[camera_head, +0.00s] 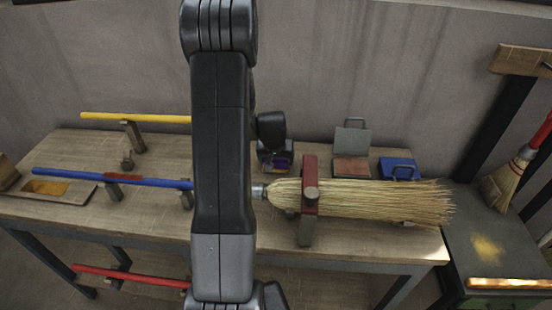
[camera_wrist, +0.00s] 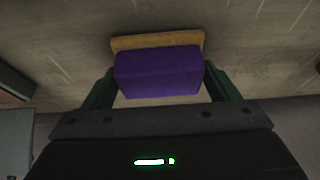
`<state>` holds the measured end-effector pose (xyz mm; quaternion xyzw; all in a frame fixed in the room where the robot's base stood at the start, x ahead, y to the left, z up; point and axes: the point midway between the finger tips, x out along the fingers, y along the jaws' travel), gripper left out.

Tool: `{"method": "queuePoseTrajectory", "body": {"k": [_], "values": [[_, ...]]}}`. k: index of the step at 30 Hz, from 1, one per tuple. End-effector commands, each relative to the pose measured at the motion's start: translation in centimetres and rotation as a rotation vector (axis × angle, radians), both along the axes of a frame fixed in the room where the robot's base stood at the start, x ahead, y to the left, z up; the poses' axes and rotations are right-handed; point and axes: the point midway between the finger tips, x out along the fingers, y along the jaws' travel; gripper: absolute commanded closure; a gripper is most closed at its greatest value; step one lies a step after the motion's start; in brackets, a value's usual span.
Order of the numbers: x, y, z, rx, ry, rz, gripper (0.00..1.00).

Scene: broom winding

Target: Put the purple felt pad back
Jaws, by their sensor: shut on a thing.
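The purple felt pad (camera_wrist: 158,73) sits between the two green fingers of my gripper (camera_wrist: 160,80) in the wrist view. My gripper is shut on it. A tan, wood-like strip (camera_wrist: 157,41) shows just beyond the pad; I cannot tell whether it is joined to it. In the head view my gripper (camera_head: 274,148) is at the back of the workbench (camera_head: 155,222), behind the broom's collar, and a little of the purple pad (camera_head: 279,162) shows there. I cannot tell from the frames whether the pad touches the bench. My own arm hides the middle of the bench.
A straw broom (camera_head: 370,199) with a blue handle (camera_head: 110,180) lies across supports, under a red-topped clamp (camera_head: 309,187). A grey-green pad with handle (camera_head: 352,140), a reddish block (camera_head: 351,168) and a blue handled pad (camera_head: 399,168) stand right of my gripper. A yellow rod (camera_head: 135,118) lies at back left.

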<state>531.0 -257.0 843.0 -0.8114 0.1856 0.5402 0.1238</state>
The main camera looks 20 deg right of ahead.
Motion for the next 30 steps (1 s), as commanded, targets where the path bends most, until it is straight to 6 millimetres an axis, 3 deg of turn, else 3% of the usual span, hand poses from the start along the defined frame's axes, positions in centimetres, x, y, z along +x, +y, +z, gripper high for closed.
{"method": "queuePoseTrajectory", "body": {"k": [9,10,12,23,30], "values": [[0.0,0.0,-0.4,0.000,-0.001,0.000,0.40],[0.0,0.0,-0.2,0.000,-0.001,0.000,0.13],[0.0,0.0,-0.2,0.000,0.000,0.000,0.00],[0.0,0.0,0.4,0.000,-0.001,0.000,0.00],[-1.1,0.6,3.5,-0.003,-0.005,0.001,0.00]]}}
